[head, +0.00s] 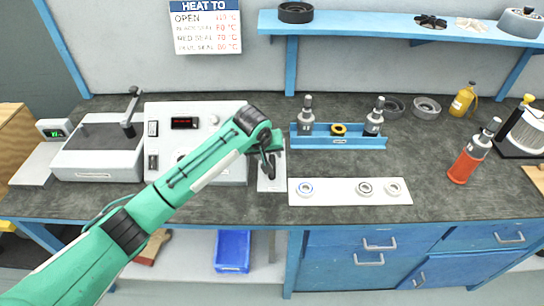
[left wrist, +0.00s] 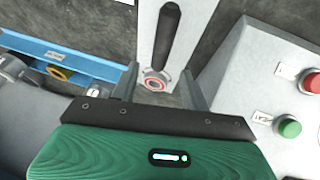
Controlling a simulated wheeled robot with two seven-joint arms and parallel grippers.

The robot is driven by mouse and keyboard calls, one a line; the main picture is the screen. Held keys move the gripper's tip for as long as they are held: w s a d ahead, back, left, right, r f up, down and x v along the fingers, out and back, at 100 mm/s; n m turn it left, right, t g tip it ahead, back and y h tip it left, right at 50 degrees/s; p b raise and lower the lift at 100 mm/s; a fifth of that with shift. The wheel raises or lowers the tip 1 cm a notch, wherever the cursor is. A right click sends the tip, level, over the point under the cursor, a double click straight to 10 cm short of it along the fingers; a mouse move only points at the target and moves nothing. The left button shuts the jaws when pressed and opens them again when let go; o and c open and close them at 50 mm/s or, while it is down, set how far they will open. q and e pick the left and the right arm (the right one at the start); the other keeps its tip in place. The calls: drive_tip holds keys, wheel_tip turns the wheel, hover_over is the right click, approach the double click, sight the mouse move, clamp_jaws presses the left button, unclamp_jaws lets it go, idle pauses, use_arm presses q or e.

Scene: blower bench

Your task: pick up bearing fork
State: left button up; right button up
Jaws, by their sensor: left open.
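My left gripper (head: 268,166) points down over a narrow light plate (head: 271,186) at the bench middle. In the left wrist view the gripper (left wrist: 160,88) is open, its fingers apart on either side of a red-ringed bearing (left wrist: 154,80). A long black piece, seemingly the bearing fork (left wrist: 177,35), lies on the plate (left wrist: 206,12) and reaches to the bearing. I cannot tell whether the fingers touch anything. In the head view the gripper covers most of the fork. My right gripper is not in view.
A control box (head: 217,112) with buttons stands left of the plate. A blue rack (head: 339,142) holding two grey-topped tools stands to the right. A white strip (head: 335,191) with three bearings lies in front. Bare bench lies between.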

sight(271, 158)
use_arm(q)
drive_tip(key=x, duration=0.4)
drive_tip(key=shift+d+f, duration=0.1)
drive_tip(key=shift+f, duration=0.05)
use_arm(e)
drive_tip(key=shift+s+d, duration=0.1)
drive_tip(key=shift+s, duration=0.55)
use_arm(q)
drive_tip(key=shift+c, duration=0.3)
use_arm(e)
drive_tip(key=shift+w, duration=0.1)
use_arm(q)
clamp_jaws()
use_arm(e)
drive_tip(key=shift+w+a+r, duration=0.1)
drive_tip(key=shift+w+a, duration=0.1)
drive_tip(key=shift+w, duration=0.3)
use_arm(q)
drive_tip(key=shift+r, duration=0.2)
